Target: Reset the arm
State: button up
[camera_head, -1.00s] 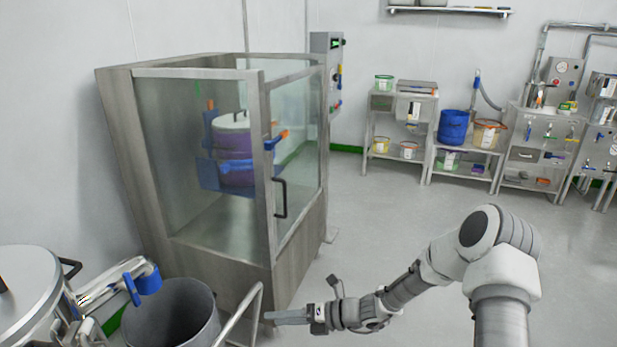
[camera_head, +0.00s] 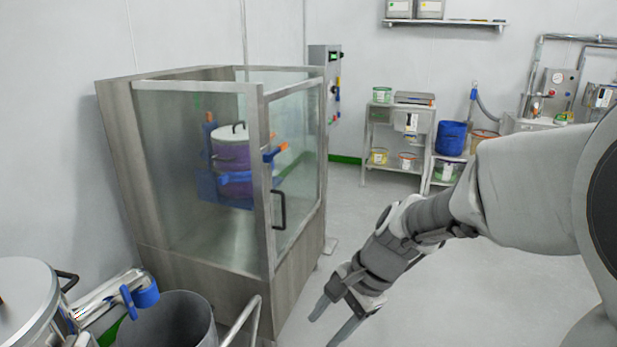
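My arm enters from the right edge, its upper links large and close to the camera. My gripper (camera_head: 327,330) hangs at the bottom centre, pointing down and to the left. Its two fingers are spread apart with nothing between them. It is over the floor, to the right of the glass-walled cabinet, and looks apart from it. The lowest fingertip is close to the bottom edge of the picture.
The glass cabinet (camera_head: 150,190) has a dark door handle (camera_head: 279,210) and a purple vessel (camera_head: 232,152) inside. A grey open drum (camera_head: 165,325) and a metal rail (camera_head: 243,320) stand at the lower left. Shelves (camera_head: 395,140) line the back wall. Mid-floor is clear.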

jog(key=s+d+r+n+t+h, duration=0.5)
jog(key=s+d+r+n, duration=0.6)
jog(key=s, duration=0.1)
notch_tip(320, 180, up, 16)
jog(key=p, duration=1.7)
jog(key=shift+a, duration=0.15)
jog(key=shift+a, duration=0.1)
